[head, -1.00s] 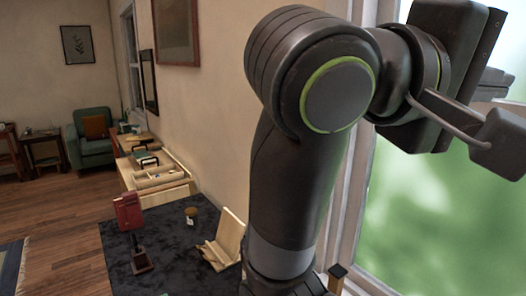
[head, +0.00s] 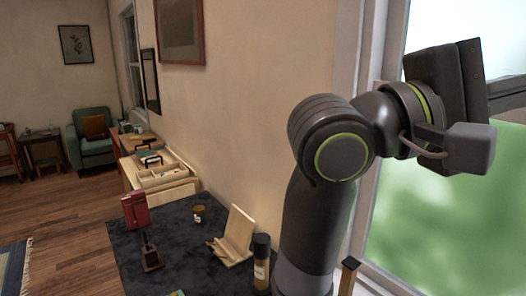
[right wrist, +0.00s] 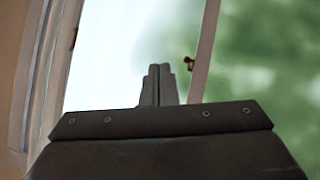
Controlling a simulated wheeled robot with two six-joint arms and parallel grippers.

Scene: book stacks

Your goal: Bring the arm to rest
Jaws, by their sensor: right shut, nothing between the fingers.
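My right arm rises at the right of the head view, with its wrist up against the bright window. My right gripper (right wrist: 158,85) shows in the right wrist view with its two fingers together and nothing between them. It points toward the window and touches nothing that I can see. In the head view its fingertips are hidden or cut off at the right edge. My left gripper is in neither view.
A dark-topped table (head: 185,265) stands below, left of the arm. It bears a red object on a stand (head: 136,210), a small jar (head: 199,213), a wooden stand (head: 236,238) and a dark-capped bottle (head: 262,262). The window (head: 440,215) is close behind the arm.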

